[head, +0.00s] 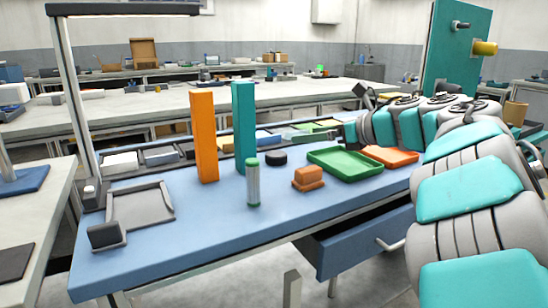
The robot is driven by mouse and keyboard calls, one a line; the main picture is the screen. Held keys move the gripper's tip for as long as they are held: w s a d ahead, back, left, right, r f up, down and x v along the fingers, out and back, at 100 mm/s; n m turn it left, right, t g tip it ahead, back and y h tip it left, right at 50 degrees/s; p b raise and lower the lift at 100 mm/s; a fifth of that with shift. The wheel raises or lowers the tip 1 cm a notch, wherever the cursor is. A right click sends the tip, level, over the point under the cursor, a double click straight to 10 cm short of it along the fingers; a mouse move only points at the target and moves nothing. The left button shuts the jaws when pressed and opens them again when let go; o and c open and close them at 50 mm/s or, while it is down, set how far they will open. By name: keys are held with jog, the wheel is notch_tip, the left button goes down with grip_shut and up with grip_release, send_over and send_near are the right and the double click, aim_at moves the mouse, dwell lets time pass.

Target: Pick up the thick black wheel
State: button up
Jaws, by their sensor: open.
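The thick black wheel (276,158) is a small, dark, squat disc lying flat on the blue tabletop. It sits just right of the foot of the tall teal block and left of the green tray. My arm reaches in from the right, and my gripper (292,137) is at its end, pointing left. It is behind and slightly right of the wheel in the picture, apart from it. It is open and holds nothing that I can see. The fingers are small here, so their height above the table is hard to judge.
Close to the wheel stand a tall orange block (204,137), a tall teal block (243,127), a green-and-grey cylinder (253,183) and an orange-brown piece (308,178). A green tray (345,176) and orange tray (390,156) lie right. A grey tray (143,206) lies left.

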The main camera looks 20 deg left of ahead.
aim_at(279, 154)
jog(key=s+f+g, duration=0.1)
jog(key=s+a+f+n+g, duration=0.1)
jog(key=shift+f+n, duration=0.3)
jog(key=shift+f, duration=0.1)
jog(key=x, duration=0.2)
jog(key=shift+s+a+f, duration=0.15)
jog(key=shift+a, duration=0.15)
jog(key=shift+w+p+x, duration=0.2)
jog(key=shift+p+x, duration=0.45)
jog(key=shift+x, duration=2)
jog(key=shift+c, duration=0.2)
jog(key=c, duration=1.4)
